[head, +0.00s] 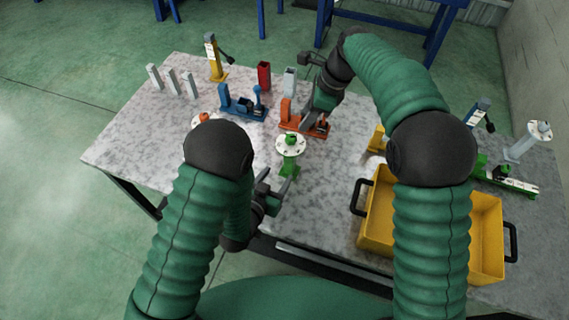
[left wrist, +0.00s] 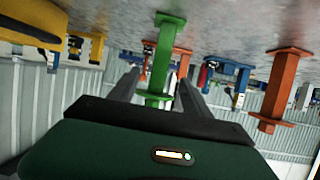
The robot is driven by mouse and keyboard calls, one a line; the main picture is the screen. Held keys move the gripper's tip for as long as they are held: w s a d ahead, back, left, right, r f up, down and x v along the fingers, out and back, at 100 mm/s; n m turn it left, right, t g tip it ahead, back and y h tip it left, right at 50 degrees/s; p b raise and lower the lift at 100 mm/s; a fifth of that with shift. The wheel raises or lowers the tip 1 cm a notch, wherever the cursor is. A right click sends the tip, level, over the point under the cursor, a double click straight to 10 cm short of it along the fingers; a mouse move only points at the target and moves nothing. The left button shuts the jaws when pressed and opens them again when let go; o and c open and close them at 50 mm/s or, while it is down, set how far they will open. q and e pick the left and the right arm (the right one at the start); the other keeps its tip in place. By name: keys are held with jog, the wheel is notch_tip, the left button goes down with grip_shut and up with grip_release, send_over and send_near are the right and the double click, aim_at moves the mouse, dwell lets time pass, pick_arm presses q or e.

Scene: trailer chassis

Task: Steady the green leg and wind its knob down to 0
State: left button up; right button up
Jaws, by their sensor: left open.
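The green leg (head: 288,168) stands upright on the table, with a pale round dial and a green knob (head: 291,140) at its top. My left gripper (head: 277,186) is low beside the leg on the near side. In the left wrist view, which is turned upside down, the green leg (left wrist: 163,58) shows between the two open fingers (left wrist: 158,80), with a gap on each side. My right gripper (head: 311,112) is farther back, near the orange clamp-like part (head: 303,124). Its fingers are mostly hidden, and the green knob is clear of it.
An orange leg (left wrist: 286,85) stands beside the green one. A yellow crate (head: 374,228) with black handles is at the right. Blue parts (head: 243,105), red and grey blocks stand farther back. A green device (head: 510,178) lies at the far right. The table's left part is mostly free.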

aim_at(290, 159)
pick_arm(q)
jog(key=x, duration=1.4)
jog(key=shift+w+d+f, duration=0.1)
jog(key=shift+w+f, duration=0.05)
jog(key=shift+w, duration=0.1)
jog(key=shift+w+f, duration=0.15)
jog(key=shift+w, duration=0.2)
pick_arm(e)
jog(key=shift+w+f, duration=0.2)
jog(key=shift+w, duration=0.1)
pick_arm(q)
jog(key=shift+c, duration=0.2)
jog(key=shift+s, duration=0.1)
jog(key=shift+c, duration=1)
grip_shut()
pick_arm(e)
jog(key=shift+s, duration=0.1)
